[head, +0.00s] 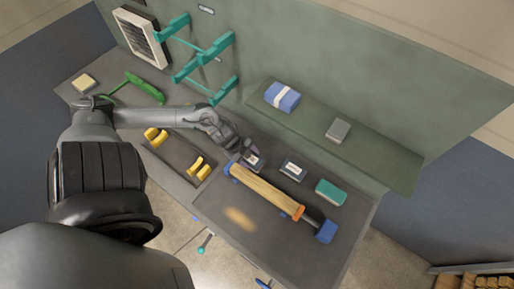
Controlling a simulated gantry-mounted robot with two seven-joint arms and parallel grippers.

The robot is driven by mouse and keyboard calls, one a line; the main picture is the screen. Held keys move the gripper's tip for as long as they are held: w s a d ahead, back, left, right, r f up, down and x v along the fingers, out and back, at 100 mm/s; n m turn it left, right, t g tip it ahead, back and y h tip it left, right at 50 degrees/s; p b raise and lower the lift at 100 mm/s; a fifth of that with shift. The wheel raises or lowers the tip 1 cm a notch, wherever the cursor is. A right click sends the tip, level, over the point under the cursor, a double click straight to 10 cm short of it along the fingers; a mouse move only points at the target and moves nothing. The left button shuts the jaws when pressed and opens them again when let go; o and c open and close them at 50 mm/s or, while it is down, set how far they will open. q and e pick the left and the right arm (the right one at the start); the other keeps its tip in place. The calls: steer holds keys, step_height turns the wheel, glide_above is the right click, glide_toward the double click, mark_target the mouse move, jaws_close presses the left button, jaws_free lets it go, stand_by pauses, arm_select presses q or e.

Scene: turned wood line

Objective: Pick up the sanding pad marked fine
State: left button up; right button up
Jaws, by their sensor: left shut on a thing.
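Three small pads sit in a row behind a turned wood piece. A dark pad with a pale label (256,163) is at the left of the row. A similar dark pad with a pale label (293,169) is in the middle, and a teal pad (330,192) is at the right. The label words are too small to read, so I cannot tell which is marked fine. My left gripper (248,155) is shut on the left pad, partly hiding it. I cannot tell whether that pad is clear of the bench. My right gripper is out of view.
The long wood piece (264,189) lies between blue end holders just in front of the pads. A tray (178,156) with yellow pieces is left of it. A shelf (370,150) behind holds a blue bundle (282,97) and a grey block (338,130). Teal racks (205,58) stand back left.

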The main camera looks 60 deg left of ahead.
arm_select(q)
steer(key=s+d, duration=0.1)
steer(key=s, duration=0.1)
steer(key=s+d, duration=0.1)
steer(key=s, duration=0.2)
steer(key=s+d, duration=0.2)
steer(key=shift+s+d, duration=0.1)
steer(key=shift+s, duration=0.3)
steer(key=shift+s+d+r+n+g+h+p, duration=0.1)
steer(key=shift+s+d+r+g+h+p, duration=0.3)
steer(key=shift+s, duration=0.45)
steer(key=shift+s+d+r+n+g+h+p, duration=0.1)
steer(key=shift+s+d+r+g, duration=0.2)
steer(key=shift+s+d+g, duration=0.4)
steer(key=shift+s+d+r+n+g+h+p, duration=0.15)
steer(key=shift+s+d+r+g+h, duration=0.2)
steer(key=shift+s, duration=0.65)
